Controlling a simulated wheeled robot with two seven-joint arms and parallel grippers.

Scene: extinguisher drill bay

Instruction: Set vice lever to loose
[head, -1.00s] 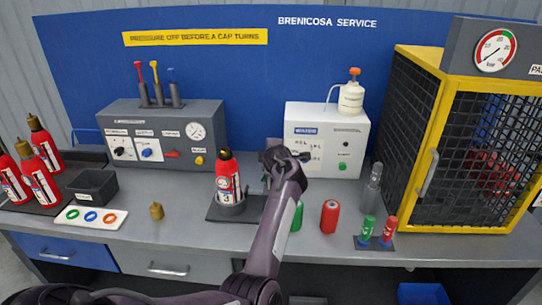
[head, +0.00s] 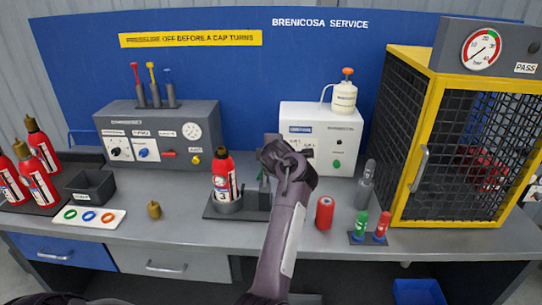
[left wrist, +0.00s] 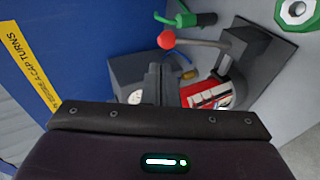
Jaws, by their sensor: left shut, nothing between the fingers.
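The vice (head: 226,207) stands mid-bench on a dark plate and holds a red extinguisher (head: 222,178) upright. In the head view my arm hides the lever. My left gripper (head: 268,155) is above the right end of the vice plate. Its shut, empty fingers (left wrist: 165,88) show in the left wrist view below the red knob, apart from it in the picture. My right gripper is not in view.
A red can (head: 325,213), a grey cylinder (head: 366,190) and a stand with green and red cartridges (head: 370,228) are to the right. A caged cabinet (head: 455,150) stands beyond. A brass cap (head: 154,210) lies left of the vice, near clear bench.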

